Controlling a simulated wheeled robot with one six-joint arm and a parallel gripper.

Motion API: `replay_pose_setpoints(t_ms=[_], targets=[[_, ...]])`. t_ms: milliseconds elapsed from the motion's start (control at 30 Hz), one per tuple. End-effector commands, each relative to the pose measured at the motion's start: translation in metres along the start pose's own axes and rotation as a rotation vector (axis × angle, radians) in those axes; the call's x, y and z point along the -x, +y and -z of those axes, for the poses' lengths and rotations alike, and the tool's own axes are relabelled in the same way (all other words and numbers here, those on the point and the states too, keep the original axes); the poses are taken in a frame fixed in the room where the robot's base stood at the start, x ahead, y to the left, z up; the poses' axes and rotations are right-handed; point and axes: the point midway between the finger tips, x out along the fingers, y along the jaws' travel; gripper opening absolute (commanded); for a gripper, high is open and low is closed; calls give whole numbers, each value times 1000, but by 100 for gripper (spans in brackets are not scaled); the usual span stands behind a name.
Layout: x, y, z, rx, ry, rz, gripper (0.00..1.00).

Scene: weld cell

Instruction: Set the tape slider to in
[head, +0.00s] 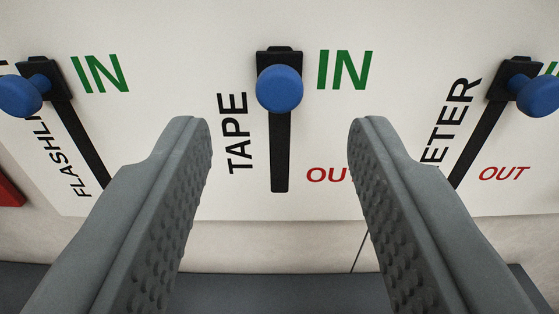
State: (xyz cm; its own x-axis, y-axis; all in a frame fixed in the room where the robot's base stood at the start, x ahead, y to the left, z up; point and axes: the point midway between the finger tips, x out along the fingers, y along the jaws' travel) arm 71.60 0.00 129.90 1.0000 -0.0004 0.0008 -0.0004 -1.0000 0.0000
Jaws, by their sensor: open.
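The tape slider's blue round knob (280,89) sits at the top of its black vertical track (280,155), beside the green IN label (344,70). The red OUT label (325,175) is beside the lower end of the track and is partly hidden by my right finger. The word TAPE (236,133) is printed left of the track. My gripper (282,135) is open and empty. Its two grey fingers stand to either side of the tape track in the picture, with their tips lower than the knob. No contact with the knob shows.
The flashlight slider's blue knob (22,94) is at the left, and another blue knob (534,95) is at the right on a METER-like labelled track; both are at the top of their tracks. A red object (8,190) shows at the left edge. A dark grey surface (240,290) lies below the white panel (200,60).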

Motion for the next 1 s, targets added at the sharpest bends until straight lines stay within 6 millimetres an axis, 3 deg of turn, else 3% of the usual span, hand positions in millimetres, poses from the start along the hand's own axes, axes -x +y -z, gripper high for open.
replay_pose_setpoints(t_ms=[600, 1000], targets=[[99, 0, 1, 0, 3, 0, 44], [116, 0, 0, 0, 1, 0, 44]])
